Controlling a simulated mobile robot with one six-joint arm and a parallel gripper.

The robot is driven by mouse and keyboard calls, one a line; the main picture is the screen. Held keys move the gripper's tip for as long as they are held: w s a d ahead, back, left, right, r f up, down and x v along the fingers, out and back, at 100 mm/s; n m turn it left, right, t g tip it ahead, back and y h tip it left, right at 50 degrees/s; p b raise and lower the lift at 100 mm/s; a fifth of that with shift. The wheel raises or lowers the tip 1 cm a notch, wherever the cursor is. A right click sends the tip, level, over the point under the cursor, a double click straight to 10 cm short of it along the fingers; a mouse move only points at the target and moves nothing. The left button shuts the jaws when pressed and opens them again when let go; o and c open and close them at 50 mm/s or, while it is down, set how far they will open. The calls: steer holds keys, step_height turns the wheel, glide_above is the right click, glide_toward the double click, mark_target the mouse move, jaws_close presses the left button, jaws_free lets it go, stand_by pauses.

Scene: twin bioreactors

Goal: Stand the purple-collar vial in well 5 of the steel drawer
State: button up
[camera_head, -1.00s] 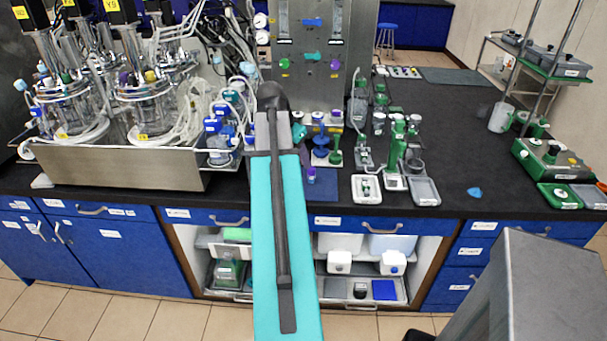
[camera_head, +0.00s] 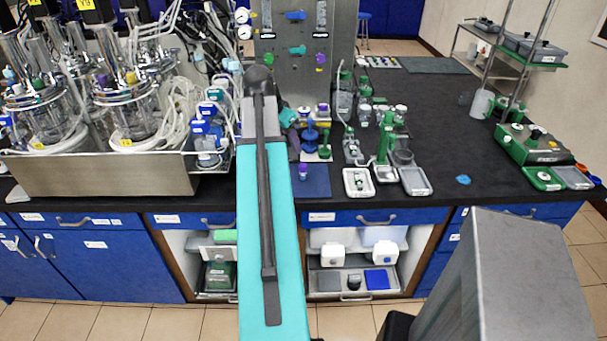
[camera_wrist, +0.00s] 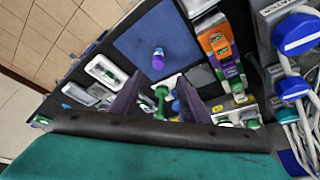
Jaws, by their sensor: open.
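The purple-collar vial (camera_head: 303,172) stands on a dark blue mat (camera_head: 316,187) near the bench's front edge. In the wrist view the vial (camera_wrist: 158,58) is seen from above, with a purple part and a blue-grey part, on the blue mat (camera_wrist: 190,35). My gripper (camera_wrist: 161,80) is open, its two dark fingers apart. The vial shows beyond the fingertips, not between them, and nothing is held. I cannot make out the steel drawer's wells or well 5 in either view.
White and grey trays (camera_head: 416,181) lie right of the mat. Blue and green stands (camera_head: 310,137) are behind it. The twin bioreactors in a steel tub (camera_head: 105,176) fill the left. Bare black bench (camera_head: 450,140) lies to the right. An open cabinet is below.

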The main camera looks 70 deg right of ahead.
steer(key=p, duration=0.2)
glide_toward(301, 166)
steer(key=shift+x, duration=2.35)
steer(key=shift+w, duration=0.1)
steer(key=shift+d, duration=0.1)
steer(key=shift+p+x, duration=0.6)
steer(key=shift+x, duration=0.8)
steer(key=shift+s+x, duration=0.2)
steer(key=shift+x, duration=1)
steer(key=shift+r, duration=0.1)
jaws_close()
